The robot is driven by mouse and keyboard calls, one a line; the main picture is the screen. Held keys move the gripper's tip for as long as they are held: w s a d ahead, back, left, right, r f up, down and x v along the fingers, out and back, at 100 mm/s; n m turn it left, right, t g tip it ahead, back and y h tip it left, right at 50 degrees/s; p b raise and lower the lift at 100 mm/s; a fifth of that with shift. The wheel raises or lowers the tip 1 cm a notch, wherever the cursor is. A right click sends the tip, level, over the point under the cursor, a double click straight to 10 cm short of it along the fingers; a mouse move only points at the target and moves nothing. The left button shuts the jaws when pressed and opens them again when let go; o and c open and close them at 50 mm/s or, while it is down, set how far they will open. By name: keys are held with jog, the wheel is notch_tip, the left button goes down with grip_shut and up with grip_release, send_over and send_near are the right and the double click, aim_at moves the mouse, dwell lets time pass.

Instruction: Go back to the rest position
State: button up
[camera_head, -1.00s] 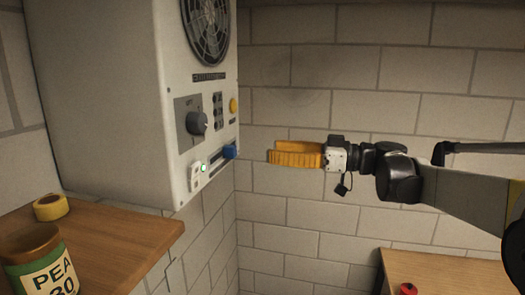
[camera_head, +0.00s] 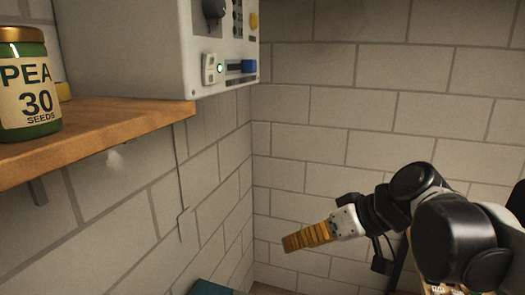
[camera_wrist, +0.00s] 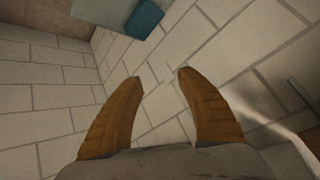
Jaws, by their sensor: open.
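My gripper (camera_head: 305,238) has orange-yellow ribbed fingers and hangs in the air in front of the white brick wall, right of the middle in the head view. Its fingers tilt down to the left. In the wrist view the two fingers of my gripper (camera_wrist: 162,75) stand apart with only brick wall between them, so it is open and empty. My dark arm links bend above and to the right of it.
A white control box (camera_head: 215,75) with a dial, a lit switch and a blue slider hangs on the wall. A wooden shelf (camera_head: 110,135) carries a green pea seed jar (camera_head: 28,90). A teal object (camera_head: 210,287) shows at the bottom edge; a teal block also shows in the wrist view (camera_wrist: 144,19).

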jog(key=s+d+f+m+h+b, duration=0.1)
jog(key=s+d+f+h+b, duration=0.1)
jog(key=f, duration=0.7)
jog(key=s+d+f+m+t+h+b, duration=0.1)
jog(key=s+d+f+m+h+b, duration=0.1)
jog(key=s+d+f+b, duration=0.3)
jog(key=s+d+f+m+h+b, duration=0.2)
jog(key=f+b, duration=0.4)
jog(key=f, duration=0.6)
jog(key=shift+s+d+f+t+h+b, duration=0.35)
jog(key=shift+s+d+h, duration=0.45)
jog(key=shift+s, duration=0.45)
